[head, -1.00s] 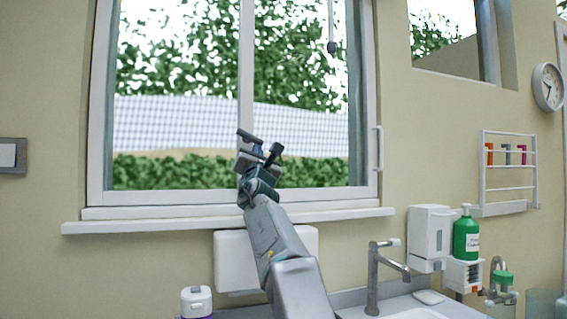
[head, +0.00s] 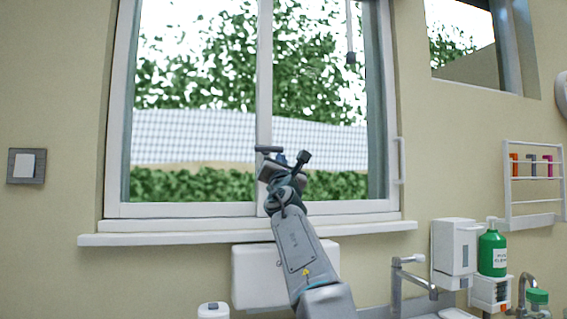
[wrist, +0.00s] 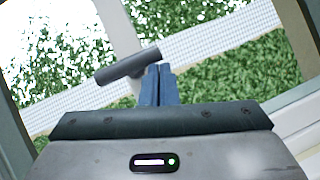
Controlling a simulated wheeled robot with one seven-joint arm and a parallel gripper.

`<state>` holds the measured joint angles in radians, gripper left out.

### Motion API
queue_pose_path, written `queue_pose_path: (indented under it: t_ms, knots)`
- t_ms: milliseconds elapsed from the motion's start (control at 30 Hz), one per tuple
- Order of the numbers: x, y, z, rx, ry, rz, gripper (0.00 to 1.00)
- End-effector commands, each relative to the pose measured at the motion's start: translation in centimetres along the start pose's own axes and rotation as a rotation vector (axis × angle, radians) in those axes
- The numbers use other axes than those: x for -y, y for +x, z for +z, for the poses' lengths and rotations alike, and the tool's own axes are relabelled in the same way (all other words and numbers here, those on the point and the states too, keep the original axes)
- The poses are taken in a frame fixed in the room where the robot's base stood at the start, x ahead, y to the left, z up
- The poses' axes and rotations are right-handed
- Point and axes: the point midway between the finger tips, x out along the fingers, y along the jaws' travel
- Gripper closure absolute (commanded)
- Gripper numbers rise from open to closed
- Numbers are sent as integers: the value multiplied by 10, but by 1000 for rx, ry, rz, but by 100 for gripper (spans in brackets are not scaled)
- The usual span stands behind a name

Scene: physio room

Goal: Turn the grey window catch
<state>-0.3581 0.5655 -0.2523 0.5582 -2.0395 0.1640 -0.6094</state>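The grey window catch (head: 268,149) is a dark bar on the white middle upright of the window. In the head view it lies nearly level, just above and left of my gripper (head: 282,159). In the wrist view the catch (wrist: 126,68) is a thick dark grey handle, slanting up to the right. My gripper's blue fingers (wrist: 158,70) are side by side and look shut, with nothing seen between them. Their tips are at the right end of the handle. I cannot tell whether they touch it. The catch's pivot is not clearly visible.
The window sill (head: 250,232) runs below my arm. A white box (head: 256,275) is on the wall under it. A tap (head: 400,280), a white dispenser (head: 454,253) and a green bottle (head: 492,253) are lower right. A white handle (head: 399,160) is on the window's right side.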

Motion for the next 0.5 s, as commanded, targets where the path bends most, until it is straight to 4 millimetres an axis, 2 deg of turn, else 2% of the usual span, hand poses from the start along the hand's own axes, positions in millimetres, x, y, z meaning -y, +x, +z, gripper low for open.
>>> queue_pose_path:
  t_ms: [333,500]
  knots:
    - [1,0,0,1,0,-1,100]
    - [4,-6,-6,1,0,-1,100]
